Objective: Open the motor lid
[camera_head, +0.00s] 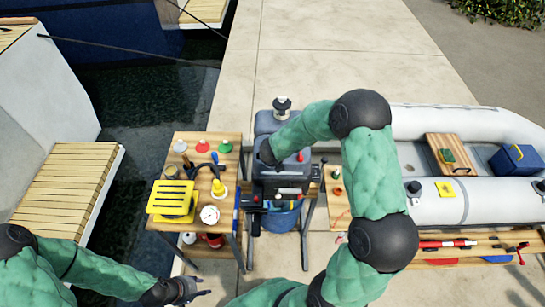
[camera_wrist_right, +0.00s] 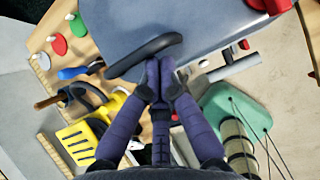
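The outboard motor (camera_head: 285,182) is dark grey and stands upright on a stand in the middle of the head view. Its blue-grey lid (camera_wrist_right: 200,30) fills the top of the right wrist view and carries a black loop handle (camera_wrist_right: 135,58). My right gripper (camera_wrist_right: 166,68) has its fingers together with the tips at the handle's lower edge; I cannot tell whether the handle is between them. In the head view my right arm reaches over the motor and hides part of its top. My left gripper (camera_head: 188,291) is low, left of the motor stand, and its fingers are too small to read.
A wooden table (camera_head: 160,226) left of the motor holds a yellow slatted block (camera_head: 172,199), a white gauge (camera_head: 210,215) and several coloured knobs. A blue bucket (camera_head: 282,218) is below the motor. A grey inflatable boat (camera_head: 440,120) lies right. Water is at the left.

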